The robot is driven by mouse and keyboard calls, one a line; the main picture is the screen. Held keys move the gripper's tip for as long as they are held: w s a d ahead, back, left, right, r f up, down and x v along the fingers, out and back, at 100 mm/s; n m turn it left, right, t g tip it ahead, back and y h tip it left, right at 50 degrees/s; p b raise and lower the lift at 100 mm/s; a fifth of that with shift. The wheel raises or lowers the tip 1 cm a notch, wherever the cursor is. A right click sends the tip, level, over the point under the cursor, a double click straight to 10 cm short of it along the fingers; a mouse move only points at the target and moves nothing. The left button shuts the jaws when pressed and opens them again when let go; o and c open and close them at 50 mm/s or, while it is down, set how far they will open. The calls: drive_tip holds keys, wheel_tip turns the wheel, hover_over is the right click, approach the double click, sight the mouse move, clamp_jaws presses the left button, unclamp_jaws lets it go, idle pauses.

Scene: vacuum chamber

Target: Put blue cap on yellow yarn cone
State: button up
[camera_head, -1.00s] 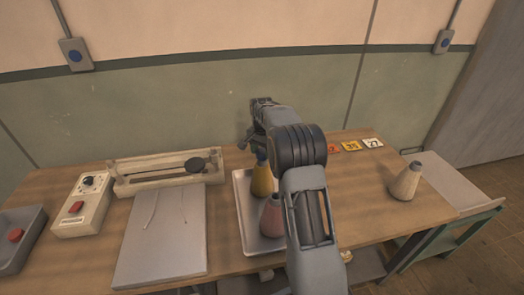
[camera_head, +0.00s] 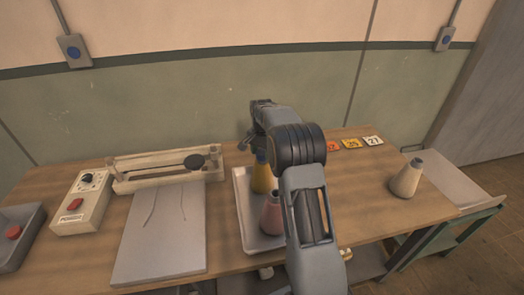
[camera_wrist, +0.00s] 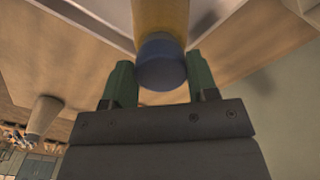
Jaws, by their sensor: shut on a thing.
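The yellow yarn cone (camera_head: 262,180) stands upright in a metal tray, below the end of my arm in the head view. In the wrist view the yellow cone (camera_wrist: 160,18) runs up from the blue cap (camera_wrist: 160,64). The blue cap lies at the cone's narrow end, in line with it; whether it is fully seated I cannot tell. My gripper (camera_wrist: 160,80) has its two green fingers on either side of the cap and is shut on it. In the head view my arm hides most of the gripper and cap.
A pink cone (camera_head: 271,215) stands in the tray (camera_head: 240,192) just in front of the yellow one. A beige cone (camera_head: 406,180) stands at the table's right. Number cards (camera_head: 352,143) lie at the back. A grey board (camera_head: 160,240) and a control box (camera_head: 80,205) are left.

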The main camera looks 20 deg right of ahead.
drive_tip(key=shift+f, duration=0.6)
drive_tip(key=o, duration=1)
wheel_tip(320, 180, up, 14)
drive_tip(key=shift+f+b, duration=0.1)
drive_tip(key=shift+b, duration=0.5)
